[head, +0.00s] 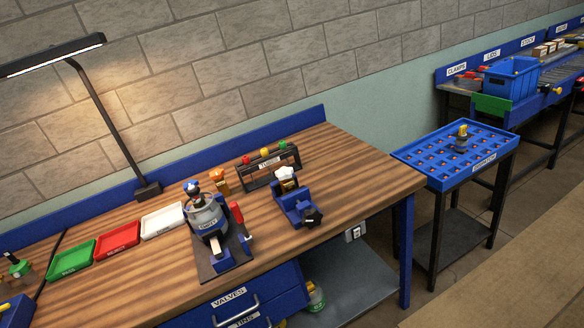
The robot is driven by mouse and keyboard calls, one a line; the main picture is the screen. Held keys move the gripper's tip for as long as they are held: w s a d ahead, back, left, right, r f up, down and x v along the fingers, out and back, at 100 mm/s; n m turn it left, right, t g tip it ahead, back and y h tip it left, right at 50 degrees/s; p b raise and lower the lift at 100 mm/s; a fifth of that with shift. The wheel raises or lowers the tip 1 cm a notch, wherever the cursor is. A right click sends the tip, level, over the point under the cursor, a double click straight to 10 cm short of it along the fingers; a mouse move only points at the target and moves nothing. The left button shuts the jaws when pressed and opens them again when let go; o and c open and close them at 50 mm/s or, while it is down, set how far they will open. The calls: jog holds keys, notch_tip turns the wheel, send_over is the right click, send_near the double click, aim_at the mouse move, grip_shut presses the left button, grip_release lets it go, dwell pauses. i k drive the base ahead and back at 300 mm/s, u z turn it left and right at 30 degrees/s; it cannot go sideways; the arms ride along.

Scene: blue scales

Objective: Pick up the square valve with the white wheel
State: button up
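A small valve with a white wheel (286,173) sits upright at a blue vise-like fixture (297,207) on the right part of the wooden bench. My gripper is not in view.
The wooden bench (345,165) also carries a grey round device (207,218), an orange-topped part (218,178), a tube rack (262,172), a lamp (108,110), and green, red and white trays (163,221). A blue dispatch tray (410,154) holds one yellow-topped part (462,131). The bench's right end is clear.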

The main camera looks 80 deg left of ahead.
aim_at(287, 185)
jog(key=u, duration=0.45)
jog(key=i, duration=1)
jog(key=u, duration=1.15)
jog(key=i, duration=0.3)
jog(key=k, duration=0.75)
jog(key=u, duration=0.2)
jog(key=i, duration=0.8)
jog(key=z, duration=0.1)
